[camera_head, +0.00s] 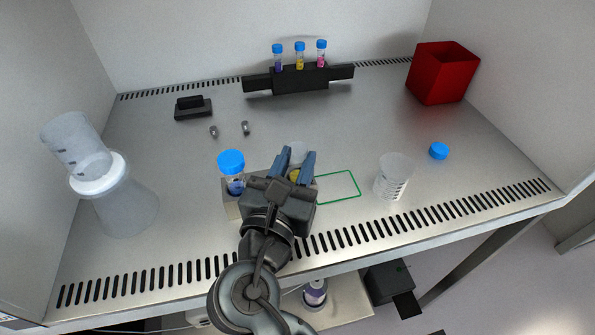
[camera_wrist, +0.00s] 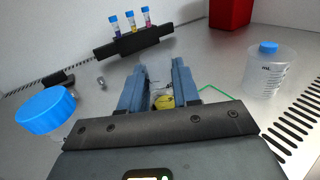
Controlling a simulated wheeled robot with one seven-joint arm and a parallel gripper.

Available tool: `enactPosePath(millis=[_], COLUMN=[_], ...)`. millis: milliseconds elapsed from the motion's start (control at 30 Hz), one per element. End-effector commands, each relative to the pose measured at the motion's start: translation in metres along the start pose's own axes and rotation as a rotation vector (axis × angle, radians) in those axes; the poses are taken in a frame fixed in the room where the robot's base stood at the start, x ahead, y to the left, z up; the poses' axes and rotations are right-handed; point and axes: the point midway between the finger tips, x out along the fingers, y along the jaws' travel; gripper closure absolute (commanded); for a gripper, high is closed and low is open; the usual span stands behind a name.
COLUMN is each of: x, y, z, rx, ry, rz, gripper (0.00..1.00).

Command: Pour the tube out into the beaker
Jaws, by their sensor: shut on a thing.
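My gripper (camera_head: 297,160) is shut on a clear, uncapped tube (camera_head: 298,149) with yellow content. In the wrist view the tube (camera_wrist: 164,101) shows between the blue fingers (camera_wrist: 160,82), mostly hidden by my gripper. It stands roughly upright at the holder block; I cannot tell whether its foot is still in the block. The beaker (camera_head: 391,182), clear with graduation marks, stands on the worktop to the right, apart from my gripper. It also shows at the right of the wrist view (camera_wrist: 262,78).
A blue-capped tube (camera_head: 232,162) stands in the grey holder block (camera_head: 232,209). A loose blue cap (camera_head: 439,151) lies beyond the beaker. A flask (camera_head: 125,210) stands left, a black rack (camera_head: 300,79) and red bin (camera_head: 441,75) behind. The green-outlined area (camera_head: 338,188) is clear.

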Motion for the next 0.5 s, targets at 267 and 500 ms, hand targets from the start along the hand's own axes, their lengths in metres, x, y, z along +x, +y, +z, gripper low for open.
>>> enactPosePath(millis=[267,500], x=[-0.0002,-0.0001], y=[0.0000,0.0001], z=[0.0021,0.0068], rx=[0.000,0.000], ry=[0.000,0.000], rz=[0.000,0.000], gripper=[1.00,1.00])
